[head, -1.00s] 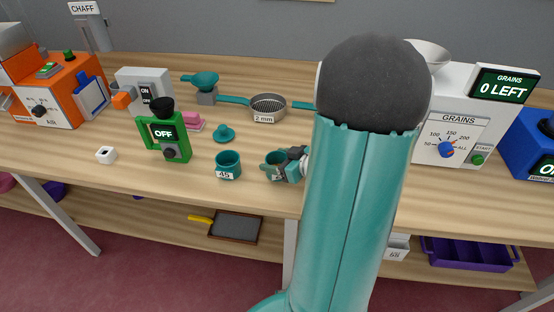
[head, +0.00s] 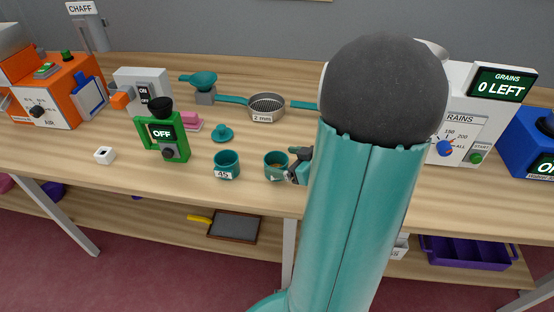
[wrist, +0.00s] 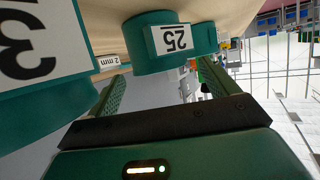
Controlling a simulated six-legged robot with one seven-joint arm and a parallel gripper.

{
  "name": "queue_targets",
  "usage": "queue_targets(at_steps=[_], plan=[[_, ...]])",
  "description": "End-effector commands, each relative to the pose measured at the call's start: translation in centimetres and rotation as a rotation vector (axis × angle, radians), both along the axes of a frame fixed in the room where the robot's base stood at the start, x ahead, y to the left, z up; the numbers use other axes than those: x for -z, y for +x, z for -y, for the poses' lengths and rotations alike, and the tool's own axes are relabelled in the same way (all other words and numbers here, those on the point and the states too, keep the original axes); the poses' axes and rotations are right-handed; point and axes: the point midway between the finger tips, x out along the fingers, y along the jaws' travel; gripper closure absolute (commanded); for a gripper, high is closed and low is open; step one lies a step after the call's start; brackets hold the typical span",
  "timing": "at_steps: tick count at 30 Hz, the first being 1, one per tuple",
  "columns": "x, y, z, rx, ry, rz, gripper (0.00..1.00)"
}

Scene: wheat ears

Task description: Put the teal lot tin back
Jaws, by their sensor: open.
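Two teal tins stand upright near the table's front edge in the head view. The left tin (head: 227,165) has a white number label. The right tin (head: 275,165) has something brownish inside. My gripper (head: 297,165) is close to the right tin's right side, partly hidden behind my arm. In the wrist view my gripper (wrist: 163,72) is open, with a teal tin (wrist: 150,62) labelled 25 ahead of the fingers; I cannot tell whether they touch it. Another labelled teal object (wrist: 45,108) fills the near left, and a teal shape (wrist: 204,38) shows behind.
A teal knobbed piece (head: 223,133), a 2 mm sieve (head: 267,107) and a green device reading OFF (head: 168,138) stand nearby. The grains machine (head: 462,130) is at the right, partly hidden by my arm. Bare table lies in front of the left tin.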

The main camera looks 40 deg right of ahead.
Motion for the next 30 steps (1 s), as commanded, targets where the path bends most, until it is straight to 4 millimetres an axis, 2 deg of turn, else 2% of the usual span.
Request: queue_targets(at_steps=[3, 9, 17, 20, 23, 26, 30], plan=[[-1.2, -2.6, 0.5, 0.004, -0.003, 0.001, 0.14], [-2.6, -6.0, 1.1, 0.001, -0.002, 0.001, 0.14], [-3.2, -7.6, 1.3, -0.001, 0.0, 0.0, 0.14], [-3.2, -7.5, 1.3, 0.0, -0.003, 0.0, 0.14], [-3.7, -6.5, 1.5, 0.019, -0.042, -0.001, 0.14], [-5.0, -4.3, 2.1, 0.071, -0.132, -0.003, 0.14], [-8.0, -0.6, 2.6, 0.196, -0.282, -0.013, 0.14]])
